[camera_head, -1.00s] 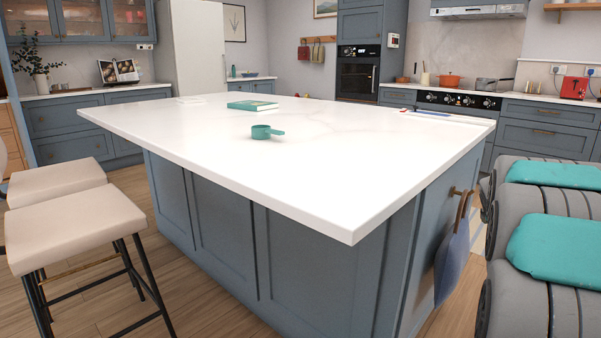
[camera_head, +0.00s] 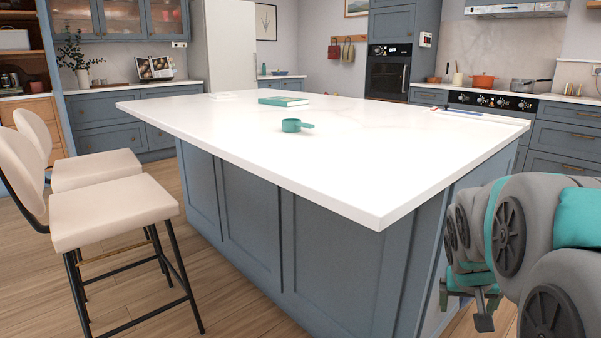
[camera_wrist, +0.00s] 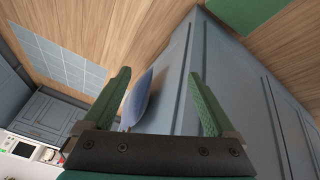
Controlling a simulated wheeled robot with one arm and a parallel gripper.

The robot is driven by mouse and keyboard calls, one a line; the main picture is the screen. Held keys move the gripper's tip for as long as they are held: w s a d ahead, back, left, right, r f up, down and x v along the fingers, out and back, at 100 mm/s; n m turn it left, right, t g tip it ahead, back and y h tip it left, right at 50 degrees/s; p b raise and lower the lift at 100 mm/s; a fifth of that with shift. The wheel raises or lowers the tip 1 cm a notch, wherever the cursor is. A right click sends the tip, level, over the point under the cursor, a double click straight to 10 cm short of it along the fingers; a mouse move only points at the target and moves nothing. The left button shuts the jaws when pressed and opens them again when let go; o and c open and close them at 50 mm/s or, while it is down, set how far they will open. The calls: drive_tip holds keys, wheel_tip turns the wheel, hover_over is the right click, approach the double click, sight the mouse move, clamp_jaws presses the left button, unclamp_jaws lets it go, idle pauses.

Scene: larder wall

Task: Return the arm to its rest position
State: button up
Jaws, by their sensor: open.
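My gripper (camera_wrist: 158,75) shows in the wrist view with its two green fingers spread apart and nothing between them at the tips. It points down toward the floor beside the kitchen island. My arm is bent at the right of the head view, close to the island's right end. A blue cloth (camera_wrist: 138,100) hangs beyond the fingers in the wrist view, and I see no contact with it. In the head view the cloth is hidden behind the island corner and my arm.
The white island top (camera_head: 330,170) carries a teal cup with a handle (camera_head: 296,125) and a green book (camera_head: 283,101). Its near corner is close to my arm. Cream stools (camera_head: 112,212) stand at the left. Open wooden floor (camera_head: 150,290) lies in front of them.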

drive_tip(key=s+a+f+n+g+y, duration=0.2)
drive_tip(key=s+a+f, duration=0.2)
drive_tip(key=s+a, duration=0.6)
drive_tip(key=s+a+f+n+g+y+b, duration=0.1)
drive_tip(key=s+a+f+n+g+y, duration=0.1)
drive_tip(key=s+a, duration=0.8)
drive_tip(key=s+f+g, duration=0.1)
drive_tip(key=s+f, duration=0.1)
drive_tip(key=s, duration=0.2)
drive_tip(key=shift+s+a+n+g, duration=0.2)
drive_tip(key=shift+n+g, duration=0.1)
